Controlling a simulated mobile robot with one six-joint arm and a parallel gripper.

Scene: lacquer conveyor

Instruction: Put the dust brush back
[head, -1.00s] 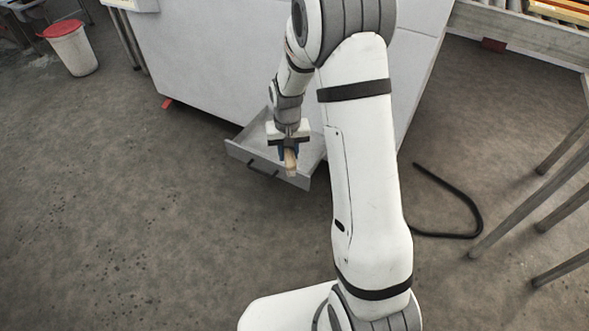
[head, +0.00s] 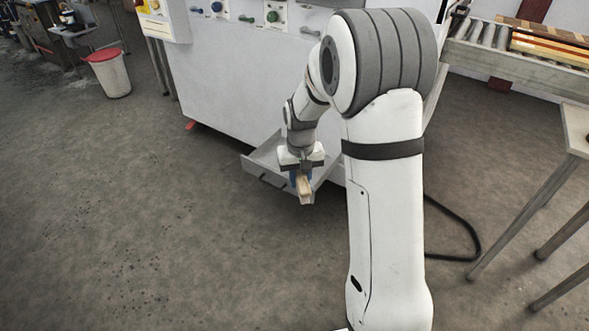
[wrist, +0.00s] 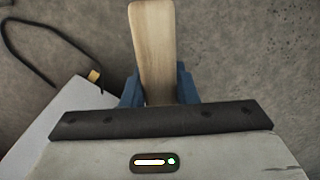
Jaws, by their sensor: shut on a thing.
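My gripper (head: 303,176) is shut on the dust brush (head: 304,189). In the wrist view the brush (wrist: 154,45) shows as a long, pale wooden piece between the blue fingers of my gripper (wrist: 159,88). Its bristles cannot be made out. In the head view my gripper and the brush are over the front part of the open drawer (head: 262,178), near its right front corner. Whether the brush touches the drawer cannot be told. My arm hides the drawer's right side.
The drawer sticks out of a large white cabinet (head: 230,75) with knobs on its front. A black cable (head: 462,240) lies on the floor at right, near a table (head: 575,130) with metal legs. A roller conveyor (head: 490,60) stands at the back right.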

